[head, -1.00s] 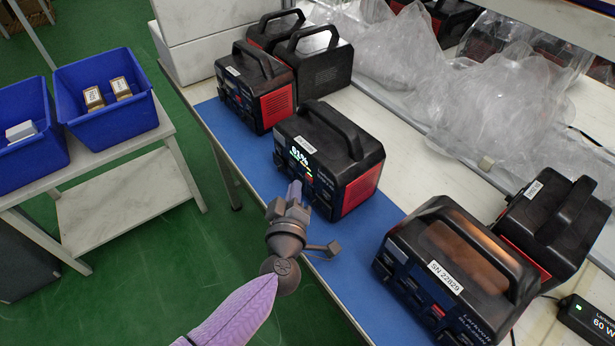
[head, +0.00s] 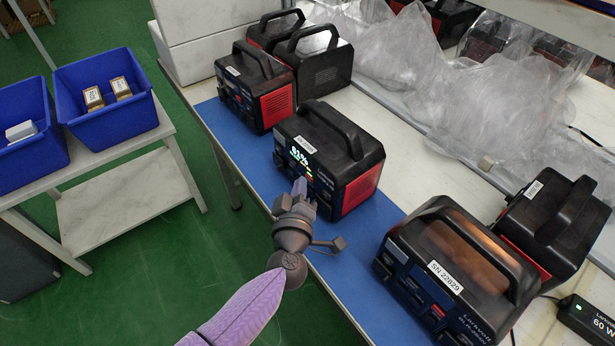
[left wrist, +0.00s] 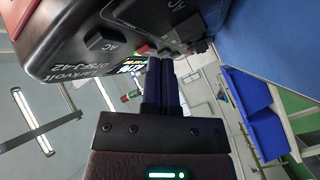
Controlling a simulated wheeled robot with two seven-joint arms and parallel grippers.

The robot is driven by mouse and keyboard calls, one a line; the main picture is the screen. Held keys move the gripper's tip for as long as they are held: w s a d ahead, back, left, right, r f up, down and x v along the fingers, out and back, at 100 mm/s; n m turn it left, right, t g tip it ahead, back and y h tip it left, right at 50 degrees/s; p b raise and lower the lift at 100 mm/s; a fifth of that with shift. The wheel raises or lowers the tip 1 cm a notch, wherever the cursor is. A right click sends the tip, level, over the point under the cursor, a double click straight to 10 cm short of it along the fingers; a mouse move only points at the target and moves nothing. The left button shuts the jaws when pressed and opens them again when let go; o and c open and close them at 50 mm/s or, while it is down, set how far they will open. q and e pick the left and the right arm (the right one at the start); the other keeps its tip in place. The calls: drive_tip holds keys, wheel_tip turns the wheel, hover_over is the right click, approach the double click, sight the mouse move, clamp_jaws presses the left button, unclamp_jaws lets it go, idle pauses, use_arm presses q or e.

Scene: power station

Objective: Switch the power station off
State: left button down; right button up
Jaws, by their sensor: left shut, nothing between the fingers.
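The power station (head: 335,158) with a lit display reading about 61% (head: 300,155) stands upright on the blue mat in the middle of the bench. It is black with red end panels and a top handle. My left gripper (head: 300,187) is shut and empty, its fingertips at the front panel just below the display. In the left wrist view the shut fingers (left wrist: 159,75) point at the panel of the power station (left wrist: 90,40), beside its buttons and a red part. Whether the tips touch the panel cannot be told. My right gripper is not in view.
Other power stations stand close by: one (head: 255,90) behind left, one (head: 455,270) at front right. Clear plastic bags (head: 500,110) lie along the back. A side table holds blue bins (head: 105,95). The blue mat (head: 235,140) has free room along its front edge.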

use_arm(q)
drive_tip(key=shift+w+d, duration=0.1)
idle(0.3)
drive_tip(key=shift+s+a+p, duration=0.55)
drive_tip(key=shift+s+a, duration=0.2)
drive_tip(key=shift+a, duration=0.05)
drive_tip(key=s+a+p, duration=0.1)
drive_tip(key=s+a, duration=0.2)
drive_tip(key=a, duration=0.1)
drive_tip(key=shift+s+p, duration=0.35)
drive_tip(key=shift+p, duration=0.05)
